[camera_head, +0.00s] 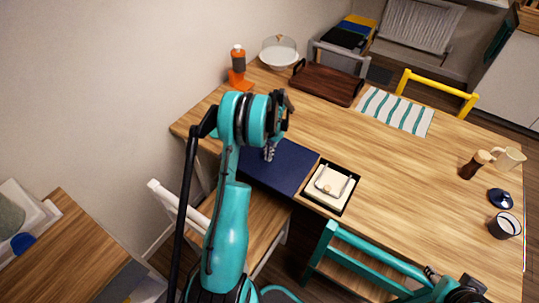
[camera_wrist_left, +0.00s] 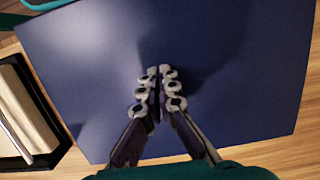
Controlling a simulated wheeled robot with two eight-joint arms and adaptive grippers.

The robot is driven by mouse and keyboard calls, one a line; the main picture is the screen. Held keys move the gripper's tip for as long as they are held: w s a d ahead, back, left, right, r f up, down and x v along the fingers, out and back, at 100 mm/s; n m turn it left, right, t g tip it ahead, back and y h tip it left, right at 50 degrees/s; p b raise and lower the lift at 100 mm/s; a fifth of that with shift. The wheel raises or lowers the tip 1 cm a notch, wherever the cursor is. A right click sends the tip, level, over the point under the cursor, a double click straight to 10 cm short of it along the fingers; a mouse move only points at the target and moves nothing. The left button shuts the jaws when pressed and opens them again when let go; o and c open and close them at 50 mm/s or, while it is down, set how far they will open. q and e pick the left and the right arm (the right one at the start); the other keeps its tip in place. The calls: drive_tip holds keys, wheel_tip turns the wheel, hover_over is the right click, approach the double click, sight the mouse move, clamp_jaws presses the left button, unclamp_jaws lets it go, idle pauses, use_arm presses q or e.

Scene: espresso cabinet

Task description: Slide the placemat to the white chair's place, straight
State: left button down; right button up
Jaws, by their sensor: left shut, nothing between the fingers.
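The dark blue placemat (camera_head: 290,178) lies flat on the wooden table (camera_head: 400,170), near the edge where the white chair (camera_head: 160,192) stands. It fills most of the left wrist view (camera_wrist_left: 80,60), its edges slightly turned in the picture. My left gripper (camera_head: 269,154) points down over the placemat, fingertips together and empty; it also shows in the left wrist view (camera_wrist_left: 158,88). I cannot tell whether the tips touch the mat. My left arm hides part of the mat and chair. A dark part of my right arm shows at the lower right; its fingers are unclear.
A black tray (camera_head: 350,207) with a white holder sits close beside the placemat. A teal chair (camera_head: 335,245) stands at the near edge. A striped mat (camera_head: 395,110), brown tray (camera_head: 325,83) and orange bottle (camera_head: 238,62) are farther back. A mug (camera_head: 504,226) stands right.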

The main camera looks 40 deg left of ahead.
sight(286, 139)
use_arm(q)
drive_tip(key=shift+f, duration=0.1)
drive_tip(key=w, duration=0.3)
drive_tip(key=shift+w+a, duration=0.15)
drive_tip(key=shift+w, duration=0.2)
drive_tip(key=shift+w+r+p, duration=0.1)
drive_tip(key=shift+r+p, duration=0.25)
drive_tip(key=shift+r, duration=0.3)
drive_tip(key=shift+f, duration=0.1)
drive_tip(key=w, duration=0.3)
drive_tip(key=w+p, duration=0.1)
drive_tip(key=w, duration=0.3)
drive_tip(key=w+a+p, duration=0.1)
drive_tip(key=w, duration=0.2)
drive_tip(key=shift+w, duration=0.15)
drive_tip(key=shift+w+a, duration=0.1)
drive_tip(key=shift+w, duration=0.7)
